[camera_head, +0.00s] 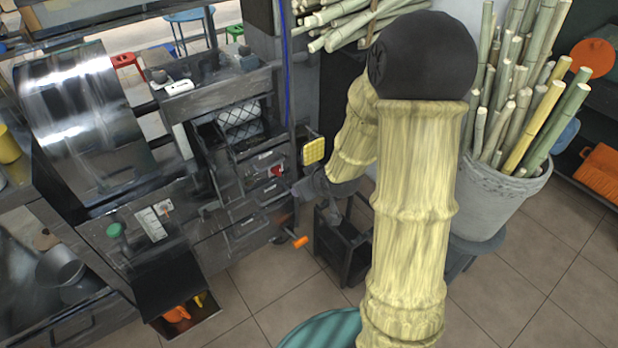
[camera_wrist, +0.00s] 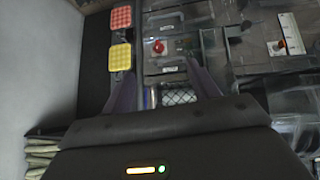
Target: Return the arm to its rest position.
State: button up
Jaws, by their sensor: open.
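My arm has pale yellow, cane-like links and a dark round joint, and it fills the middle right of the head view. It bends down toward the press. My gripper (camera_head: 310,188) is at its far end, small and partly hidden by my arm, in front of the grey press (camera_head: 235,225). In the wrist view my gripper (camera_wrist: 160,82) shows two dark fingers set apart, with nothing seen held between them. Beyond the fingers are the press front, a red button (camera_wrist: 159,46), a yellow pad (camera_wrist: 120,57) and a red pad (camera_wrist: 121,17).
The yellow pad (camera_head: 313,151) is close to my gripper in the head view. A dark stand (camera_head: 345,245) is below it, and an orange handle (camera_head: 300,242) sticks out nearby. A grey pot (camera_head: 490,205) of canes stands at right. Tiled floor (camera_head: 560,290) is open at lower right.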

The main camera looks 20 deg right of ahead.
dwell(0.5)
jog(key=s+a+r+m+g+h, duration=0.1)
jog(key=s+r+m+g, duration=0.15)
jog(key=s, duration=0.55)
jog(key=s+a+r+m+g, duration=0.1)
jog(key=s+r+g, duration=0.15)
jog(key=s, duration=0.45)
notch_tip(320, 180, up, 16)
jog(key=p, duration=1.6)
jog(key=shift+s+a+r+g+p, duration=0.25)
jog(key=shift+s+g+p, duration=0.1)
jog(key=shift+s, duration=0.1)
